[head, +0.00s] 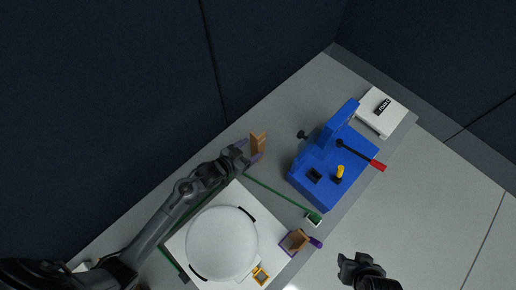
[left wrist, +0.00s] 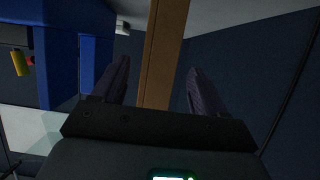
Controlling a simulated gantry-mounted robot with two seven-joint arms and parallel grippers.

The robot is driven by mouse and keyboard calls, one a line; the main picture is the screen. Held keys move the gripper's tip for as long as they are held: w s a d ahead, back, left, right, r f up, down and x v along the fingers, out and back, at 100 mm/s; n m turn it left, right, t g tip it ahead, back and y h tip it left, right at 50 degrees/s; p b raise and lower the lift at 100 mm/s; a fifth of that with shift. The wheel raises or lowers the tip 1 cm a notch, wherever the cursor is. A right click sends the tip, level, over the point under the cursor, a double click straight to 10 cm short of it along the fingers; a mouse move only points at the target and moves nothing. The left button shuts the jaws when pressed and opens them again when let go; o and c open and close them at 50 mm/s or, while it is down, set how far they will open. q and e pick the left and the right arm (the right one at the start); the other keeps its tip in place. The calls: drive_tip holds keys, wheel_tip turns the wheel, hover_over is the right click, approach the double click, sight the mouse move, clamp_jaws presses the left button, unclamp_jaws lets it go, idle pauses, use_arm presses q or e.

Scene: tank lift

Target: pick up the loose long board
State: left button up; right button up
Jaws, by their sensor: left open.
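The long board is a brown, wood-coloured strip. In the left wrist view the board (left wrist: 162,50) runs lengthwise between the two dark fingers of my left gripper (left wrist: 157,90), with gaps on both sides. In the head view only a short brown piece of the board (head: 258,143) shows, at the tip of my left gripper (head: 246,152), near the table's back edge. My left gripper is open around the board; I cannot tell whether its lower end touches anything. My right gripper (head: 356,267) is a dark shape off the table's front edge; its jaws are unclear.
A blue machine (head: 318,165) with a yellow knob stands right of the board, with a red-handled tool (head: 376,164) on it. A white box (head: 382,112) lies at the far right. A round white tank lid (head: 222,244) and a brown open holder (head: 293,241) lie nearer. Dark walls stand behind.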

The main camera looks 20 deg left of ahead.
sight(254, 148)
use_arm(q)
drive_tip(key=shift+w+d+f+b, duration=0.25)
drive_tip(key=shift+w+b, duration=0.05)
drive_tip(key=shift+w, duration=0.15)
drive_tip(key=b+x, duration=0.1)
drive_tip(key=x, duration=0.3)
drive_tip(key=shift+d+r, duration=0.1)
drive_tip(key=shift+c, duration=0.6)
drive_tip(key=c, duration=0.9)
